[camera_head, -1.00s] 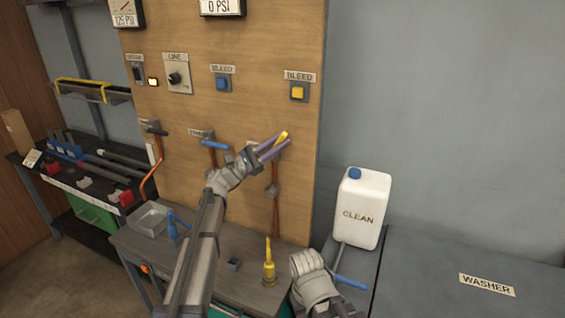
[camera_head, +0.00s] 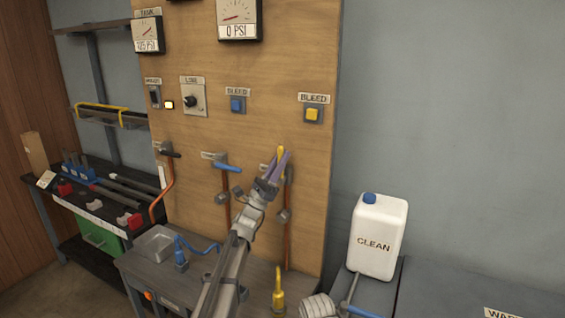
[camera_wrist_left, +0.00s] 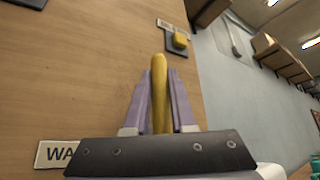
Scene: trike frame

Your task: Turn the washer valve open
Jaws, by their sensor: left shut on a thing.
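The washer valve is on the wooden board, with a yellow lever handle (camera_head: 282,153) above a copper pipe. My left gripper (camera_head: 275,170) has its purple fingers shut on this handle. In the left wrist view the yellow handle (camera_wrist_left: 159,95) stands between the purple fingers, and a label starting "WA" (camera_wrist_left: 58,153) is partly hidden by the gripper. The handle points nearly straight up in the head view. The valve body is largely hidden behind the gripper.
A yellow BLEED button (camera_head: 312,115) and a gauge (camera_head: 238,20) reading 0 PSI are above on the board. A blue-handled valve (camera_head: 228,168) is close on the left. A white CLEAN jug (camera_head: 378,237) stands to the right. A yellow nozzle (camera_head: 279,292) is below.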

